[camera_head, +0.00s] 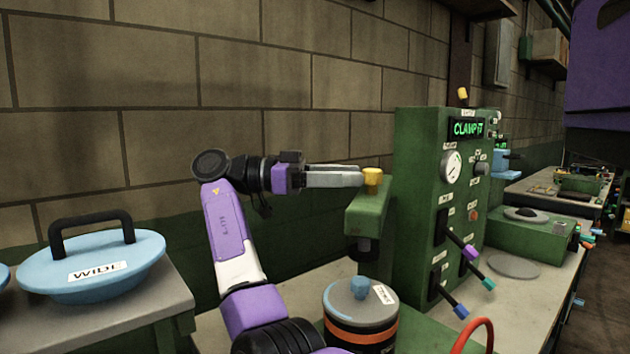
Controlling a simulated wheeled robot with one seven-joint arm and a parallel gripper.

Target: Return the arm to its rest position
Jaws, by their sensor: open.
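My purple and white arm reaches up from the bottom of the head view and bends to the right at its wrist. My gripper (358,177) points right, with its grey fingers level. Its fingertips are beside a yellow cap (372,178) on top of the green clamp head (368,212). I cannot tell whether the fingers touch the cap. The gap between the fingers is hard to see from this side, and nothing shows held between them.
A green machine (425,200) with a lit "CLAMP IT" display, gauge and levers stands right of my gripper. A lidded canister (360,312) stands below the clamp head. A blue "WIDE" lid (95,268) sits on the left bench (150,308). A brick wall (290,80) is behind.

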